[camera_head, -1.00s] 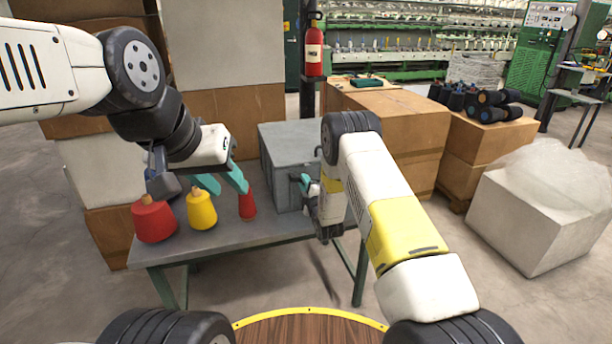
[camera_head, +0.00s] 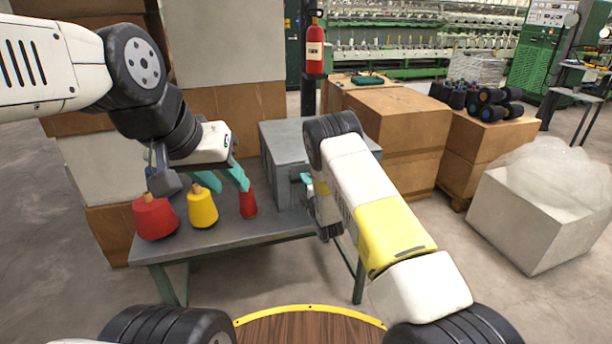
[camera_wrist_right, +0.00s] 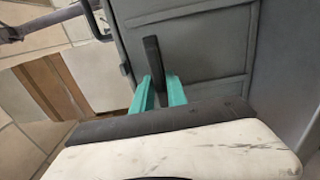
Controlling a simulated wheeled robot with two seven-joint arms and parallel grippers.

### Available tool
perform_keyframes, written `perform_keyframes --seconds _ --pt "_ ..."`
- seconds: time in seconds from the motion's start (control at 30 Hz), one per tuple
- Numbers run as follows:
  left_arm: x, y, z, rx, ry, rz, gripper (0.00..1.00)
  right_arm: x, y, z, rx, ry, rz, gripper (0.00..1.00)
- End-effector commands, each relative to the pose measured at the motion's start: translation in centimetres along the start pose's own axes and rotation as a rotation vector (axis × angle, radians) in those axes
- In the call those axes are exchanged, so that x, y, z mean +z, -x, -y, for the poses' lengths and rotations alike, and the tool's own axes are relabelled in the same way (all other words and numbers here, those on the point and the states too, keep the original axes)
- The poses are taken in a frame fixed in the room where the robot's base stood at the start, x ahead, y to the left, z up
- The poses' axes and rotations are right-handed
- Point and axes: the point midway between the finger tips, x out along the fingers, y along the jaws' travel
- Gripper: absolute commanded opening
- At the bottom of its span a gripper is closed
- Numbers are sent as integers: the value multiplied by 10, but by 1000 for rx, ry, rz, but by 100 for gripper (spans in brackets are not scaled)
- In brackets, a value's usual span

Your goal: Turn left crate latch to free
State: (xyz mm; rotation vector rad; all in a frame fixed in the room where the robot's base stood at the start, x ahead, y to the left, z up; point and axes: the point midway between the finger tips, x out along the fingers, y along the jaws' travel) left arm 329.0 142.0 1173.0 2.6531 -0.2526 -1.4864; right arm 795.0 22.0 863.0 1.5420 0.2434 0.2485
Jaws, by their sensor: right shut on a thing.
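A grey crate (camera_head: 285,142) stands on the table (camera_head: 185,243); it also shows in the right wrist view (camera_wrist_right: 205,50). A dark bar latch (camera_wrist_right: 152,58) stands out on the crate's face, nearly upright in the right wrist view. My right gripper (camera_wrist_right: 160,92) is shut on this latch, with its teal fingers on either side of the lower part. In the head view my right gripper (camera_head: 307,182) is at the crate's front, partly hidden by my arm. My left gripper (camera_head: 222,178) is open and empty above the yarn cones.
Cardboard boxes (camera_head: 400,125) are behind and right. A white box (camera_head: 525,220) stands on the floor at right.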

Motion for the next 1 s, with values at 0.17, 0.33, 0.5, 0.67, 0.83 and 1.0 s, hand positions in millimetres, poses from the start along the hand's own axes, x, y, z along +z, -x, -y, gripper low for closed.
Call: perform_keyframes --seconds 0.17,0.33,0.5,0.67,0.83,1.0 --pt "0 0 0 0 0 0 36 1 1 1 -3 2 1 35" --pt "0 0 0 0 0 0 36 0 0 1 -2 1 1 35" --pt "0 0 0 0 0 0 36 0 3 1 -3 1 0 35" --pt "0 0 0 0 0 0 36 0 24 1 -4 1 0 35" --pt "0 0 0 0 0 0 36 0 54 2 -6 1 0 35" --pt "0 0 0 0 0 0 36 0 73 1 -4 2 1 35"
